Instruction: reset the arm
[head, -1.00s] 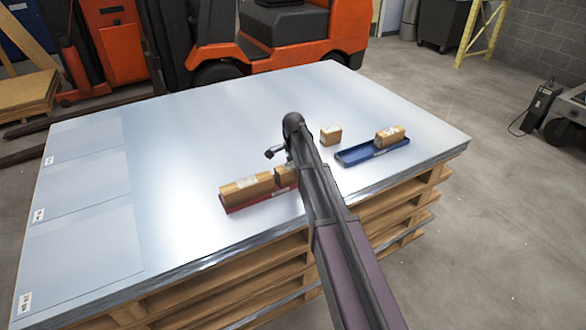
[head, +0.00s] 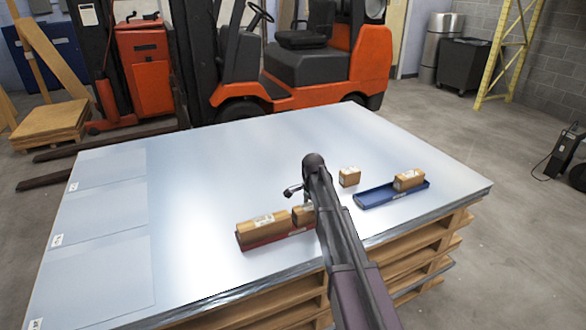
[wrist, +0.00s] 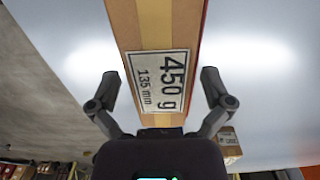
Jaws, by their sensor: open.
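My arm reaches out over the metal-topped table (head: 220,180) in the head view. My gripper (wrist: 160,85) is open in the wrist view, with its two fingers spread apart. A brown box (wrist: 158,40) labelled 450 g and 135 mm shows between and beyond the fingers; I cannot tell how far off it is. In the head view, two brown boxes, one long (head: 263,230) and one partly hidden by my arm (head: 301,214), sit on a red tray (head: 270,239).
A blue tray (head: 375,196) holds a brown box (head: 409,180) at its right end. Another small box (head: 349,176) stands on the bare tabletop. Flat sheets (head: 100,215) lie along the left side. An orange forklift (head: 365,70) stands behind the table.

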